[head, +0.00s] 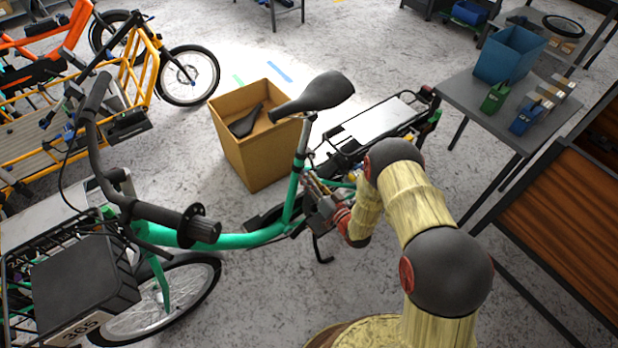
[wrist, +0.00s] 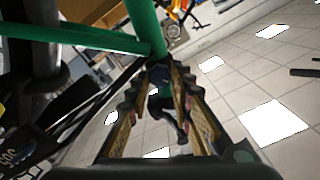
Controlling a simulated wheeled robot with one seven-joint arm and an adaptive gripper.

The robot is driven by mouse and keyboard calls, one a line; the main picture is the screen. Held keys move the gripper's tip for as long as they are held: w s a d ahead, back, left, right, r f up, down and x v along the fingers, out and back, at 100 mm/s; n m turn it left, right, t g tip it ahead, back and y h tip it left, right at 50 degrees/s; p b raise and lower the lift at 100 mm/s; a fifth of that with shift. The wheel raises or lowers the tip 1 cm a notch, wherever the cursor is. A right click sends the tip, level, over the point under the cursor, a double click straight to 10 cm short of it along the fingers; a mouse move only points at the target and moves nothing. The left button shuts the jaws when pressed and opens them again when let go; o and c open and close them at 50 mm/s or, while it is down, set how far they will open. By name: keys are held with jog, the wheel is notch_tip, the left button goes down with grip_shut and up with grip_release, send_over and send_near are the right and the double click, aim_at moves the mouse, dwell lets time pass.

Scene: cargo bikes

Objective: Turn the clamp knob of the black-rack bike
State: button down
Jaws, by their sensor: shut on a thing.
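The green bike (head: 240,235) with black racks stands across the head view, its saddle (head: 318,92) on a silver seat post (head: 302,140). My gripper (head: 308,182) reaches in from the right to the green seat tube, below the saddle. In the wrist view, my gripper's fingers (wrist: 160,72) come together beside the joint of the green tubes (wrist: 150,42). They are shut on the clamp knob, of which little can be made out; dark shapes show between the fingers. The head view does not show the knob clearly, as the gripper covers that spot.
A cardboard box (head: 245,165) with a loose saddle stands behind the bike. A grey table (head: 490,120) with a blue bin (head: 508,55) is at the right. An orange-yellow cargo bike (head: 150,50) is at the back left. Brown wooden panels (head: 560,230) stand at the right edge.

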jog(key=m, duration=0.4)
jog(key=shift+m+p, duration=0.35)
jog(key=shift+m, duration=0.05)
dwell(0.4)
jog(key=c, duration=1.6)
grip_release()
jog(key=shift+d, duration=0.1)
jog(key=v, duration=1.2)
jog(key=shift+w, duration=0.1)
